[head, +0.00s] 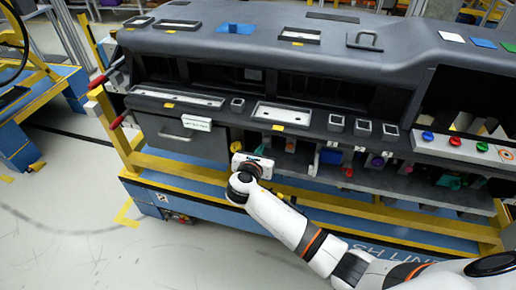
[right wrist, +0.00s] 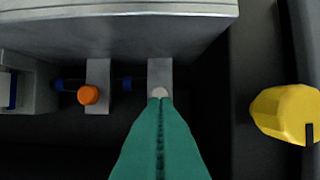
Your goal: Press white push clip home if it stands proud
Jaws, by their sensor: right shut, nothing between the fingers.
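The white push clip (right wrist: 160,91) shows as a small pale round head on a grey bracket tab (right wrist: 161,74) in the right wrist view. My right gripper (right wrist: 160,101) is shut and empty, its green fingers together. Their tips lie right at the clip's lower edge and cover part of it. I cannot tell whether they touch it, or whether the clip stands proud or is flush. In the head view my right gripper (head: 257,163) is at the dashboard's lower front, left of centre; the clip cannot be made out there. My left gripper is not in view.
An orange clip (right wrist: 88,95) sits on the neighbouring tab to the left, with blue parts beside the tabs. A yellow knob (right wrist: 284,114) is at the right. A grey panel (right wrist: 120,30) overhangs above. The dashboard (head: 270,60) rests on a yellow and blue frame (head: 185,168).

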